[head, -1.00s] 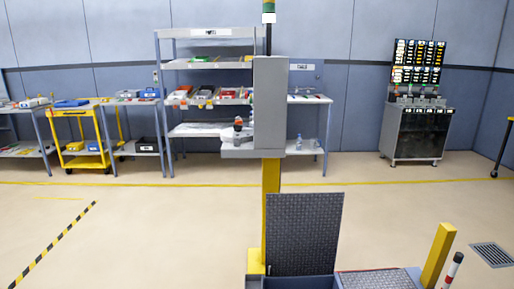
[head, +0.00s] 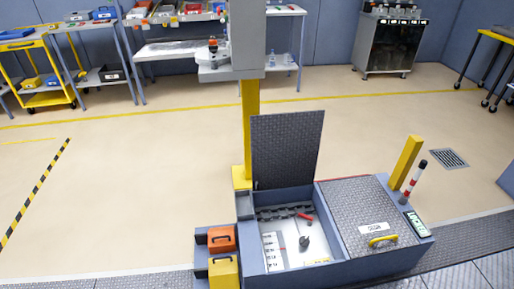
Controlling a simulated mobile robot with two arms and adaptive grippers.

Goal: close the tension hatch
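A dark tread-plate hatch lid (head: 287,150) stands open, nearly upright, at the back of a blue-grey floor box (head: 335,273). The opening below it shows a chain-like dark part, a red piece (head: 304,217), a dark knob (head: 304,242) and a pale floor with a marked scale. A second tread-plate lid (head: 365,205) on the right lies shut, with a yellow handle (head: 382,240) and a white label too small to read. I cannot tell from any label which lid is the tension hatch. Neither of my grippers is in view.
A yellow post (head: 249,130) carrying a grey cabinet stands behind the open lid. Orange (head: 221,239) and yellow (head: 223,272) cases sit left of the box. A short yellow post (head: 406,162) and a red-white marker (head: 414,182) stand at right. The floor to the left is clear.

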